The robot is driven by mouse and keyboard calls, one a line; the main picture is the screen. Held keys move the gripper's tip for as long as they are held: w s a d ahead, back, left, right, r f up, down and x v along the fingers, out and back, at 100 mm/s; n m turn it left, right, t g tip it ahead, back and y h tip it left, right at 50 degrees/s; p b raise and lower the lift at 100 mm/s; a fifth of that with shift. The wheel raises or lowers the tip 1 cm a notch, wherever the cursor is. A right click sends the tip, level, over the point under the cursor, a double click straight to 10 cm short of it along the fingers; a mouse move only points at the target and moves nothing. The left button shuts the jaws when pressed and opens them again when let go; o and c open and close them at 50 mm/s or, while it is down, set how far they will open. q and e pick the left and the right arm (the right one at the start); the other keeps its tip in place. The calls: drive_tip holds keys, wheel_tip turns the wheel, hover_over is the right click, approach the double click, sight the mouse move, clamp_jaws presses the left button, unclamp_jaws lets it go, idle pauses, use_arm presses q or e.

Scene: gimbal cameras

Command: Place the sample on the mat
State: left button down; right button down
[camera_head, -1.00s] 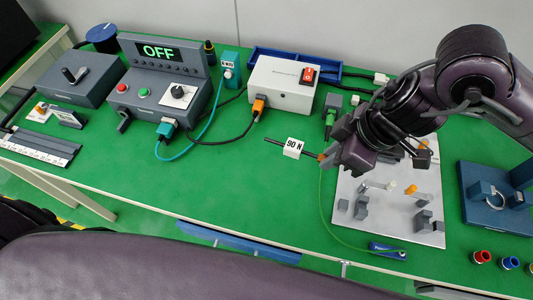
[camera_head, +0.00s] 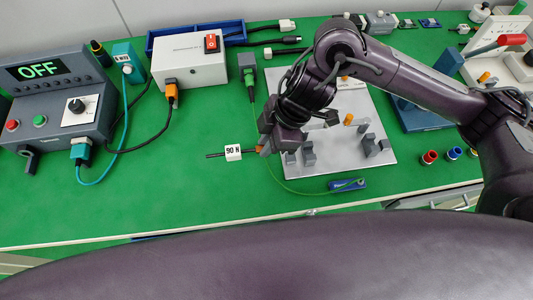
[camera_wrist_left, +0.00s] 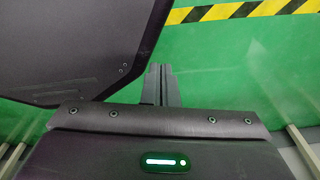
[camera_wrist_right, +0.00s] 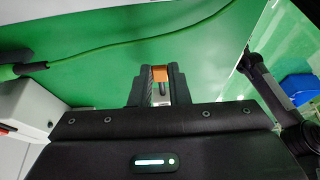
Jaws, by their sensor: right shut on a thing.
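My right gripper (camera_head: 268,146) is shut on the orange end of a thin dark rod with a white "90 N" tag (camera_head: 233,152), which I take for the sample. The rod points left from the fingers, over the green bench surface (camera_head: 150,195); I cannot tell whether it touches it. In the right wrist view the orange piece (camera_wrist_right: 160,73) sits between the two fingers, with a braided silvery strip beside it. No separate mat stands out; the bench top is plain green. My left gripper (camera_wrist_left: 158,84) shows only in its wrist view, fingers together and empty.
A light grey plate (camera_head: 330,172) with several small blocks lies right of the rod. A thin green cable (camera_head: 290,190) runs to a blue piece (camera_head: 347,184). A white box (camera_head: 190,68) and a grey "OFF" panel (camera_head: 60,95) stand behind left. The green area left of the tag is clear.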

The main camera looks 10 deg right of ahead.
sight(261, 161)
drive_tip(key=shift+f, duration=0.7)
use_arm(q)
drive_tip(key=shift+s+a+f, duration=0.25)
drive_tip(key=shift+s+f, duration=0.1)
drive_tip(key=shift+s, duration=0.35)
use_arm(e)
drive_tip(key=shift+f, duration=2.05)
drive_tip(key=shift+f, duration=0.15)
drive_tip(key=c, duration=1.4)
unclamp_jaws()
use_arm(q)
drive_tip(key=shift+w, duration=0.1)
